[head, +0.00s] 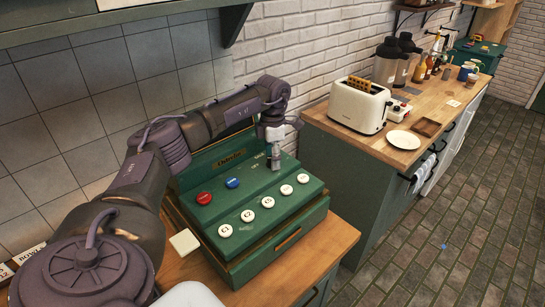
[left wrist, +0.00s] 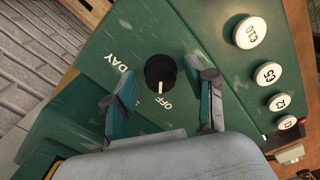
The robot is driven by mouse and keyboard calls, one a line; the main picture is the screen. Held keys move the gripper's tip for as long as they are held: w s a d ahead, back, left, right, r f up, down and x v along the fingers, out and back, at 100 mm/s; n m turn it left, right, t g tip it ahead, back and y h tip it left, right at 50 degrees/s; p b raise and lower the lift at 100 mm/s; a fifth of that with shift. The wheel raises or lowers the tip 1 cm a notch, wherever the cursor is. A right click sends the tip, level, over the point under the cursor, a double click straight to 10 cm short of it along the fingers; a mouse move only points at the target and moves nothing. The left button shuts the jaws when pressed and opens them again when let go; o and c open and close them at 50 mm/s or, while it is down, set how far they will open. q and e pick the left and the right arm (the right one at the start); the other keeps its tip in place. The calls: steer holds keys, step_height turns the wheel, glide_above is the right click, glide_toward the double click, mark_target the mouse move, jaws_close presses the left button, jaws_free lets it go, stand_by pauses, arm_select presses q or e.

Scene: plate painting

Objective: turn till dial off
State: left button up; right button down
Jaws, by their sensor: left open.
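The till (head: 215,213) is a green box with red, blue and white round buttons, standing on a wooden counter. Its dial (left wrist: 160,70) is a round black knob with a white pointer mark; in the left wrist view the mark points down toward the word OFF, with DAY printed to the left. In the head view my left gripper hides the dial. My left gripper (head: 274,160) is over the top right of the till, pointing down. In the left wrist view its open fingers stand on either side of the dial, with gaps visible. My right gripper is out of view.
A toaster (head: 357,107) with bread, a white plate (head: 403,140) and black-topped flasks (head: 388,62) stand on another wooden counter at the right. A small white square (head: 184,242) lies left of the till. A tiled wall is behind my left arm.

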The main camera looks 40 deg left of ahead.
arm_select(q)
step_height(320, 180, up, 12)
stand_by(0.4)
steer(key=shift+f, duration=0.15)
stand_by(0.3)
